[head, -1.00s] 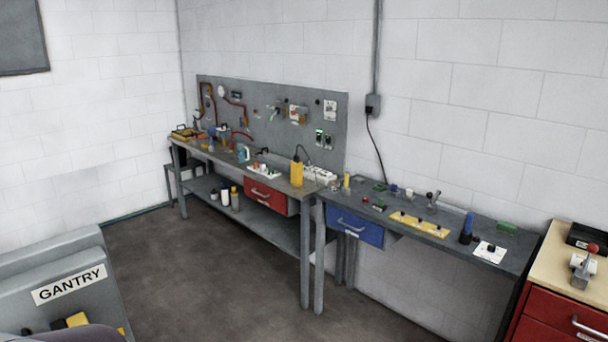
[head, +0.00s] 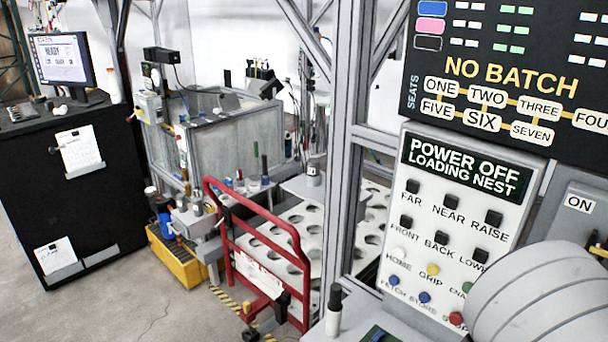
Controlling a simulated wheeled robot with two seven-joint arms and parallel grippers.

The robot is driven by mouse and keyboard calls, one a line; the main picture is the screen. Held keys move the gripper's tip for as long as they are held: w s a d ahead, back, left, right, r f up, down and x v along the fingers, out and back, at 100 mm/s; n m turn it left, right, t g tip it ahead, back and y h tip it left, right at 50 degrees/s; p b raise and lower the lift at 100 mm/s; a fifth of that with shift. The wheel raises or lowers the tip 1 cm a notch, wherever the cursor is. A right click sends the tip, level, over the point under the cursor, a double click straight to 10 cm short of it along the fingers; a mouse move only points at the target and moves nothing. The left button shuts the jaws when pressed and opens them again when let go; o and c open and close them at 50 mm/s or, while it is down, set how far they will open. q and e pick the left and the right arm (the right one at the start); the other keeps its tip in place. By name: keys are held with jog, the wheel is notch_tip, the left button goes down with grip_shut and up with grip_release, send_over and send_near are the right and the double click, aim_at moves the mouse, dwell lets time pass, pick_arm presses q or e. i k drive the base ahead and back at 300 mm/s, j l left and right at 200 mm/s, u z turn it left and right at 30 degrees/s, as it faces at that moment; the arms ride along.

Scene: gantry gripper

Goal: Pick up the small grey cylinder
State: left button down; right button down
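I cannot make out for certain which thing is the small grey cylinder. A small grey cylindrical piece with a dark top (head: 313,174) shows in the middle, by the grey frame above the white plate with round holes (head: 268,236). Other small greyish pieces (head: 197,205) stand on the bench left of the red rail; their shapes are too small to tell. Neither gripper is in view. A pale rounded part at the lower right looks like my own arm and covers part of the control panel.
A control panel (head: 460,215) reads "POWER OFF LOADING NEST". A black board (head: 510,65) reads "NO BATCH". A red tubular guard (head: 262,212) stands before the holed plate. A white bottle with dark cap (head: 334,318) is nearby. Floor is clear (head: 150,305) at lower left.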

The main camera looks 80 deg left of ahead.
aim_at(314, 163)
jog(key=u, duration=2.85)
jog(key=i+j+z, duration=0.15)
jog(key=z, duration=0.35)
jog(key=i+j+z, duration=0.2)
jog(key=z, duration=0.25)
jog(key=i+j+z, duration=0.2)
jog(key=z, duration=0.3)
jog(key=j, duration=0.1)
